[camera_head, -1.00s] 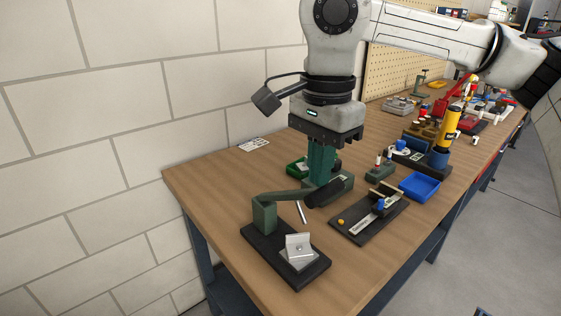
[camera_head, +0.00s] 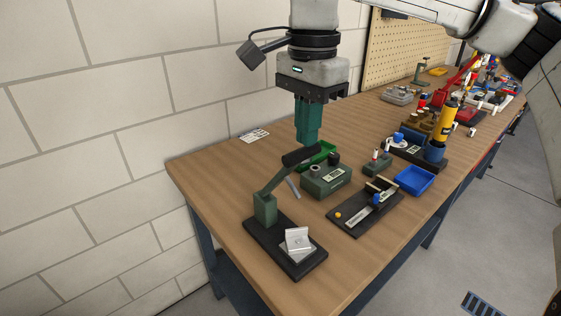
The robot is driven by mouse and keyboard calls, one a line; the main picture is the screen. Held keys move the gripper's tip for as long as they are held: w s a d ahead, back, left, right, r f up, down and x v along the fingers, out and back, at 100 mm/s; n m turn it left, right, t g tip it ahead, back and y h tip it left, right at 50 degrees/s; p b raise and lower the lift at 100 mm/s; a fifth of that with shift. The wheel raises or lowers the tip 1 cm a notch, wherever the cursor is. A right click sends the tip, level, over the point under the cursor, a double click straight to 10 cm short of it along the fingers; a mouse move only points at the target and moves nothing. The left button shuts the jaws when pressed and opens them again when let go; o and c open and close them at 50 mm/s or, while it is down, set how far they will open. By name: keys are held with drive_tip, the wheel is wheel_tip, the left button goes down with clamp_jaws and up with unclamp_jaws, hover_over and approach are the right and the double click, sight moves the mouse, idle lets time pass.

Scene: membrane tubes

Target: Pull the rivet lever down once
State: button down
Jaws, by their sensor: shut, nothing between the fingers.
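The rivet lever (camera_head: 282,177) is a green arm with a black grip (camera_head: 301,156). It rises at a slant to the right from a green post (camera_head: 264,209). The post stands on a dark base (camera_head: 270,242) with a silver angled metal piece (camera_head: 297,242) on its front part. My gripper (camera_head: 307,143) is shut and points straight down, with green fingers. Its fingertips appear just above or behind the black grip. I cannot tell whether they touch it.
A white card (camera_head: 254,136) lies near the wall. The table's left corner is clear.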

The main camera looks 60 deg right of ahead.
drive_tip(key=shift+w+d+r+p, duration=0.1)
drive_tip(key=shift+w+r+p, duration=0.25)
drive_tip(key=shift+r, duration=0.3)
drive_tip(key=shift+w+d+r+p, duration=0.1)
drive_tip(key=shift+w+r+p, duration=0.05)
drive_tip(key=shift+r+p, duration=0.45)
drive_tip(key=shift+w+d+r+p, duration=0.1)
drive_tip(key=shift+w+r+p, duration=0.2)
drive_tip(key=shift+r, duration=0.4)
